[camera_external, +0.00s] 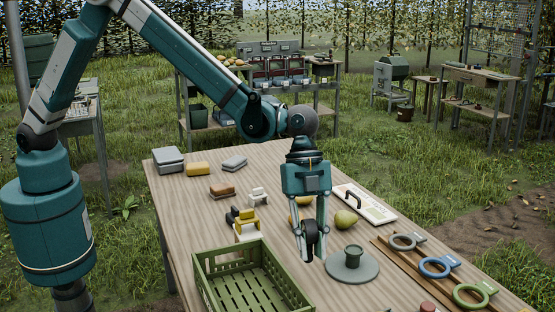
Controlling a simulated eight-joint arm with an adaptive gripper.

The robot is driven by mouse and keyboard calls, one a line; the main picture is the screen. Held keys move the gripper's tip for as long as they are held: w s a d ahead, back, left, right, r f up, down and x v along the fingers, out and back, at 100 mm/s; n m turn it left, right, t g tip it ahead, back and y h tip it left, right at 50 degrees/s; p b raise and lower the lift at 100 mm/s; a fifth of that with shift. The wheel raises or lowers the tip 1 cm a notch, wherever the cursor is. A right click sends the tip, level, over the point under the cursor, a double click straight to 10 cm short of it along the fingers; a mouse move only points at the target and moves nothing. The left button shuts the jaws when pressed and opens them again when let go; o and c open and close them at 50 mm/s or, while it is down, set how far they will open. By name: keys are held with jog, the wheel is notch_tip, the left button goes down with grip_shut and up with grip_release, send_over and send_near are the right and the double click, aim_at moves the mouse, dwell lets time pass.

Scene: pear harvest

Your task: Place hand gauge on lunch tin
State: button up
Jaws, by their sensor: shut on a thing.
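My gripper (309,252) points down over the middle of the table, right of the green crate. It is shut on a small dark, round, wheel-like object (311,232), partly hidden by the fingers; it may be the hand gauge, but I cannot tell for sure. A grey lidded box (168,160), which looks like the lunch tin, sits at the table's far left corner, well away from my gripper.
An open green crate (247,274) stands at the front. A grey-green disc with a knob (353,262) lies right of my gripper. Pears (346,219), a handled white board (364,204), and grey, blue (434,267) and green rings on a wooden rack are to the right.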

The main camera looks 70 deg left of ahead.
jog(key=w+a+r, duration=0.1)
jog(key=w+a, duration=0.3)
jog(key=a, duration=0.5)
jog(key=w+a+n, duration=0.1)
jog(key=w+a, duration=0.2)
jog(key=a, duration=0.6)
jog(key=w+a+r, duration=0.1)
jog(key=w+a, duration=0.3)
jog(key=a, duration=0.5)
jog(key=a+r+n+t+p, duration=0.1)
jog(key=a+r+n+p, duration=0.1)
jog(key=a, duration=2.7)
jog(key=s+a+r+n+p, duration=0.1)
jog(key=s+a, duration=0.4)
jog(key=a, duration=0.8)
jog(key=s+a+r+n, duration=0.1)
jog(key=s+a, duration=0.5)
jog(key=a, duration=0.6)
jog(key=s+a+r+n+t+p, duration=0.1)
jog(key=s+a, duration=1.6)
jog(key=shift+s+n, duration=0.3)
jog(key=shift+s, duration=0.1)
